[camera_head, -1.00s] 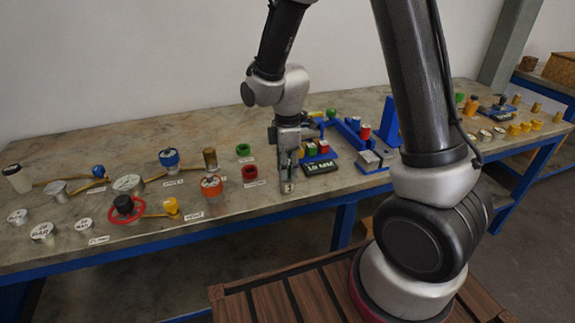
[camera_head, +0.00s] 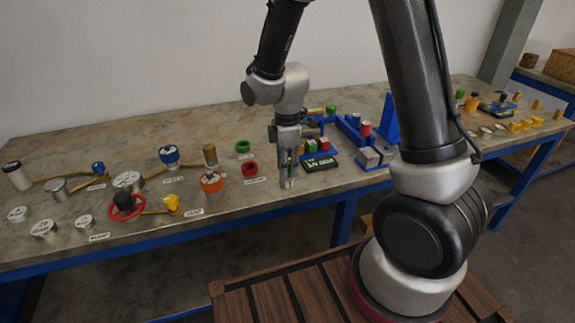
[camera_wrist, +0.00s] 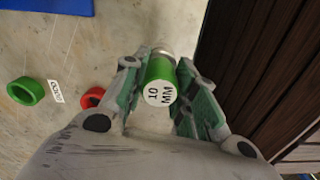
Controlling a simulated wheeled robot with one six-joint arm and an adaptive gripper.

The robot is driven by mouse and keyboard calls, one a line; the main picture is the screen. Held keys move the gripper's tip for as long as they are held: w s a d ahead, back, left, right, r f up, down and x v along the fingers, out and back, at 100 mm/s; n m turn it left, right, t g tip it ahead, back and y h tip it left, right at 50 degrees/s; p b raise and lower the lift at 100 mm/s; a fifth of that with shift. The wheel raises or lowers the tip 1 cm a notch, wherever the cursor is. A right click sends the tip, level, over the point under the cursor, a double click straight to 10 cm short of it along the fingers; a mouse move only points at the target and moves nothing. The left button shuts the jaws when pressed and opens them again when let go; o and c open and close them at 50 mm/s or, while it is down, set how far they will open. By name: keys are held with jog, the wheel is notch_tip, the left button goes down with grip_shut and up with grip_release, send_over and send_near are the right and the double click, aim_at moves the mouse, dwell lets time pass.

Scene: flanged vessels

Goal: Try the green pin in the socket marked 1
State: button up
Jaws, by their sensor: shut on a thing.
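My gripper (camera_head: 288,182) hangs over the front part of the bench, left of the black display block (camera_head: 320,164). In the wrist view its fingers (camera_wrist: 160,88) are shut on a green pin (camera_wrist: 160,76). The pin's white end face reads "10 MM" and faces the wrist camera. A grey metal end shows past its far side. In the head view the fingers mostly hide the pin. A blue holder with coloured blocks (camera_head: 322,148) stands behind the display. I cannot make out a socket marked 1 in either view.
Green (camera_head: 243,147) and red (camera_head: 250,169) rings lie left of my gripper. Farther left are valves, handles and metal caps. A blue fixture (camera_head: 350,131) with a red-topped pin (camera_head: 365,129) and a grey block (camera_head: 368,158) stand to the right. The bench's front edge is close by.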

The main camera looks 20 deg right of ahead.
jog(key=shift+r, duration=0.1)
dwell(0.4)
jog(key=shift+r, duration=2.15)
jog(key=shift+r, duration=0.1)
jog(key=shift+r, duration=2.9)
jog(key=shift+d+f, duration=0.1)
